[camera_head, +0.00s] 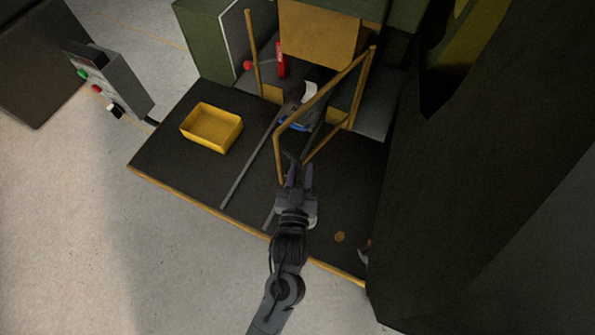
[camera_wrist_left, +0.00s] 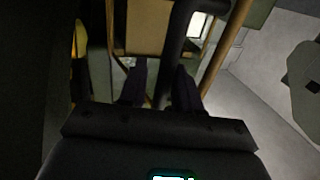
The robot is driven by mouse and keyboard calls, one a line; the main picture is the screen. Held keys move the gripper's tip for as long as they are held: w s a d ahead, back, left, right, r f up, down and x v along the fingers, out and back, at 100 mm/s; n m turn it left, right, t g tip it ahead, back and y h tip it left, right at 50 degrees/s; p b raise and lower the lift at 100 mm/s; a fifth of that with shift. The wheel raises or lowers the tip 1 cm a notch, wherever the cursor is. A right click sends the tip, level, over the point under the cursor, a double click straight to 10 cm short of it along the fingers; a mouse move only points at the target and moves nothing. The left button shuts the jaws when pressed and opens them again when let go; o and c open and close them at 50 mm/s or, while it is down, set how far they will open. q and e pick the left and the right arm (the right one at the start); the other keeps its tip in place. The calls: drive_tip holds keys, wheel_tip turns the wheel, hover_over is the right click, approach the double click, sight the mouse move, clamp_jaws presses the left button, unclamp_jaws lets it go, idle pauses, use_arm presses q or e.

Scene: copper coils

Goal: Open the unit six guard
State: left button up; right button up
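The guard is a yellow tubular frame (camera_head: 322,101) standing tilted in front of the machine opening in the head view. Its near lower-left corner reaches down beside my left gripper (camera_head: 296,167). In the left wrist view the two dark fingers of my left gripper (camera_wrist_left: 160,85) are spread apart. A dark bar (camera_wrist_left: 177,40) runs through the space between them or just behind it; I cannot tell whether they touch it. Yellow bars (camera_wrist_left: 226,45) also show there. My right gripper cannot be made out; a large dark shape fills the right side of the head view.
A yellow tray (camera_head: 238,135) sits on the dark platform (camera_head: 180,130) at left. Two grey rails (camera_head: 245,170) cross the platform. A grey control box (camera_head: 112,82) with buttons stands at upper left. A red object (camera_head: 281,60) stands by the machine. A small orange disc (camera_head: 340,237) lies at right.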

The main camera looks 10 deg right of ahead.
use_arm(q)
drive_tip(key=shift+o, duration=0.5)
drive_tip(key=shift+w+d+r, duration=0.1)
drive_tip(key=shift+d, duration=0.05)
drive_tip(key=shift+a, duration=0.2)
drive_tip(key=shift+s+a, duration=0.1)
drive_tip(key=shift+s, duration=0.3)
drive_tip(key=b+v, duration=0.2)
drive_tip(key=v, duration=0.8)
drive_tip(key=shift+r, duration=0.1)
drive_tip(key=shift+c, duration=0.5)
